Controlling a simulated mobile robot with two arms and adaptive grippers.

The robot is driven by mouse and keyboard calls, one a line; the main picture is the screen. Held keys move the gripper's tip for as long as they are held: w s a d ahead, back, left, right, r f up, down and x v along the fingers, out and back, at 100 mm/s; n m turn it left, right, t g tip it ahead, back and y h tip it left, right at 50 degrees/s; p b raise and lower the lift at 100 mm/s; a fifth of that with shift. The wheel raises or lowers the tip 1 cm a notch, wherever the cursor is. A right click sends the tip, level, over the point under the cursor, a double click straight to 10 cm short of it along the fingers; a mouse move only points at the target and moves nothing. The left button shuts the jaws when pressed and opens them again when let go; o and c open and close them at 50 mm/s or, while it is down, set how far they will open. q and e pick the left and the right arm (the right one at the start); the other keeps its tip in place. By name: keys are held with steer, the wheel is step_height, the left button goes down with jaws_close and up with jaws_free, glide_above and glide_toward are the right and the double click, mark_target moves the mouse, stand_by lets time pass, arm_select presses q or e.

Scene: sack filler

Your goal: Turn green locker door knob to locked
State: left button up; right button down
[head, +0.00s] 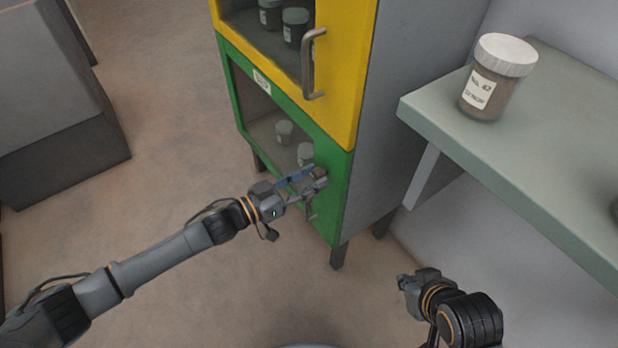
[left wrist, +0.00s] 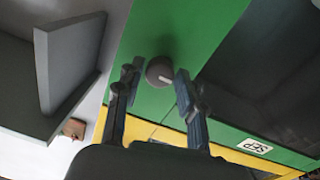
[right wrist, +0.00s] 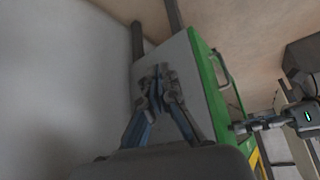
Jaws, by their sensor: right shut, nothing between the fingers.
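The green locker door (head: 240,95) is the lower door of the cabinet and is closed. Its round dark grey knob (left wrist: 160,71), with a small pale mark, shows in the left wrist view. My left gripper (head: 306,183) is open in front of the door. In the left wrist view its two fingers (left wrist: 157,75) stand on either side of the knob, with small gaps; contact cannot be told. In the head view the fingers partly hide the knob. My right gripper (head: 404,282) is shut and empty, low to the right of the cabinet; it also shows in the right wrist view (right wrist: 159,76).
The yellow door (head: 350,90) with a metal handle (head: 309,70) is above the green one. A green handle-side shelf (head: 550,190) at right bears a lidded jar (head: 492,85).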

arm_select(q)
jaws_close()
steer(key=shift+r+m+p, duration=0.1)
steer(key=shift+m+p, duration=0.65)
steer(key=shift+m, duration=0.35)
steer(key=shift+m+p, duration=0.35)
steer(key=shift+m, duration=0.45)
steer(key=m+p, duration=0.1)
steer(key=m, duration=0.2)
steer(key=shift+m, duration=1.2)
steer(key=m, duration=0.2)
steer(key=shift+s+m+y+p, duration=0.1)
steer(key=shift+m+y+p, duration=0.2)
steer(key=shift+p, duration=0.1)
steer(key=shift+m, duration=0.9)
steer(key=m, duration=0.2)
steer(key=shift+d+m, duration=0.1)
steer(key=shift+m, duration=0.7)
arm_select(e)
steer(key=s+g, duration=0.1)
steer(key=s+d+g, duration=0.1)
steer(key=s, duration=0.1)
steer(key=s+f+g, duration=0.1)
steer(key=shift+s+d+f+h, duration=0.1)
steer(key=shift+s+d+h, duration=0.1)
steer(key=shift+s+h, duration=0.1)
steer(key=shift+s, duration=0.2)
